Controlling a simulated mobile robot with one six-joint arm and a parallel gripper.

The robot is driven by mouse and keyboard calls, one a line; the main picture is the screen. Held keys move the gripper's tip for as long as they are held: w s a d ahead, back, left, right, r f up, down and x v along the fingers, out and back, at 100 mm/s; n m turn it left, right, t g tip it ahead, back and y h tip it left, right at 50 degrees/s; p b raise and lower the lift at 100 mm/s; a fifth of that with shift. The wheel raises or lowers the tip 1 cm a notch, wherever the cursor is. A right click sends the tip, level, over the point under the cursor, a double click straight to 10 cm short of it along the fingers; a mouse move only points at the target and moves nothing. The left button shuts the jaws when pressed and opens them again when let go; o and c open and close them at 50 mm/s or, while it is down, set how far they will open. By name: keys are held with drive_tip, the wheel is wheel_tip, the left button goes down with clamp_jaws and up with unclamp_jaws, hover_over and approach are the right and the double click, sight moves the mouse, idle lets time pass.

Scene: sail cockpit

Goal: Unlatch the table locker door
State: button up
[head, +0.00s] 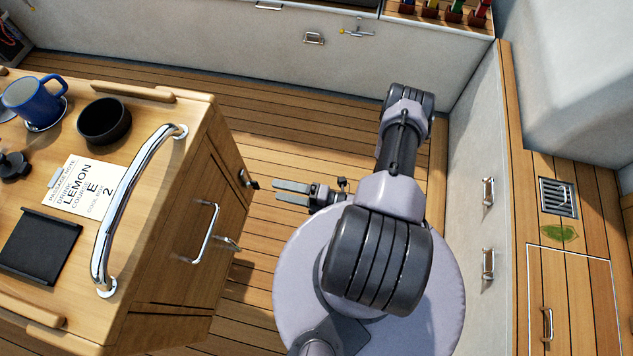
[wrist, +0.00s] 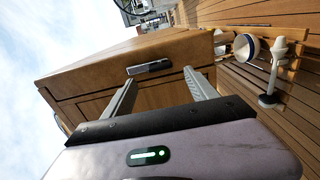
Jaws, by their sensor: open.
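The wooden table (head: 224,155) with its locker stands at the left in the head view. A small dark latch (head: 249,181) sits on its end face. In the wrist view, a dark, bar-shaped fitting (wrist: 150,68) lies on the wooden face beyond my fingertips and appears to be this latch. My gripper (head: 277,191) is open and empty, pointing left at the table end, a short gap away from the latch. Its two fingers (wrist: 160,78) show apart in the wrist view, with the fitting between and beyond their tips. A metal handle (head: 207,232) is on the table's side panel.
A chrome rail (head: 130,200) runs along the table top, which holds a blue mug (head: 35,102), a black bowl (head: 104,121) and a printed card (head: 84,186). Wooden deck (head: 240,125) lies open behind the table. A pale bench wall (head: 475,180) stands right of my arm.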

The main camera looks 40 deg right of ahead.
drive_tip(key=p+v, duration=0.1)
drive_tip(key=v, duration=0.9)
drive_tip(key=shift+s+d, duration=0.15)
drive_tip(key=shift+s, duration=0.1)
drive_tip(key=shift+r, duration=0.1)
